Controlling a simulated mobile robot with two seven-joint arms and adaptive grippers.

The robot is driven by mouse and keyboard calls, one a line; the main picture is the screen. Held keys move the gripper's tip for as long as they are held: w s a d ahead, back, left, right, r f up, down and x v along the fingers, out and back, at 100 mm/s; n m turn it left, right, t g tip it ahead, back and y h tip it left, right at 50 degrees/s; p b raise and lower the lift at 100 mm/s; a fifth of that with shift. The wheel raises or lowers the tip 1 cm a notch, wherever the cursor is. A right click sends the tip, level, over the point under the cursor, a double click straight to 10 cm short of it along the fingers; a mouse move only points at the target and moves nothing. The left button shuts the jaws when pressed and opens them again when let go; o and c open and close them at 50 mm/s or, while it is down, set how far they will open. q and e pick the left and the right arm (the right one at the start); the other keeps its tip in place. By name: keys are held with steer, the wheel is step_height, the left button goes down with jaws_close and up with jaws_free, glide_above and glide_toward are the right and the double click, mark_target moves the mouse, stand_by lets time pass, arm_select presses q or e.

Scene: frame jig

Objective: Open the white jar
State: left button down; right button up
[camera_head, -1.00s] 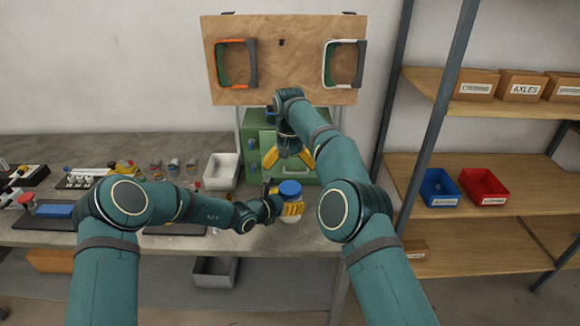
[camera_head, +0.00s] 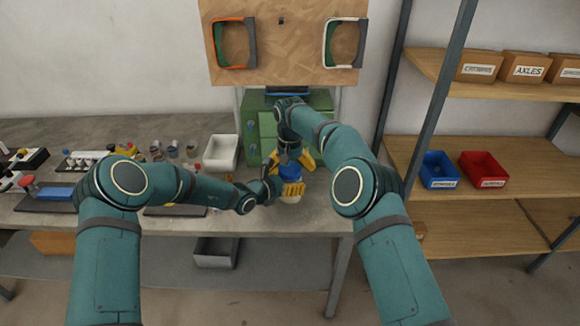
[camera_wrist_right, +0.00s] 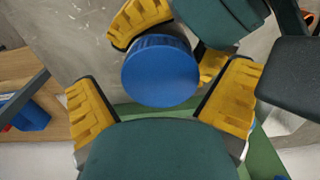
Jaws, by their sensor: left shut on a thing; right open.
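The white jar (camera_head: 291,199) has a blue lid (camera_head: 290,174) and is upright above the bench's front edge. My left gripper (camera_head: 292,188) is shut on the jar's body below the lid, and its yellow fingers hide most of the jar. My right gripper (camera_head: 294,161) is open just above the lid, pointing down. In the right wrist view the lid (camera_wrist_right: 160,72) lies between the right gripper's (camera_wrist_right: 162,105) spread yellow fingers, with a gap visible on both sides. The left gripper's fingers show behind the lid there.
A green cabinet (camera_head: 262,129) stands close behind the grippers, under a wooden board (camera_head: 285,60) with two frames. A white bin (camera_head: 221,152) is to the left. Small parts and tool trays cover the bench further left. Shelves with blue (camera_head: 438,170) and red (camera_head: 484,169) bins stand right.

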steer(key=c, duration=1.3)
steer(key=o, duration=1.2)
steer(key=shift+o, duration=0.2)
steer(key=shift+r, duration=2.25)
arm_select(q)
jaws_free()
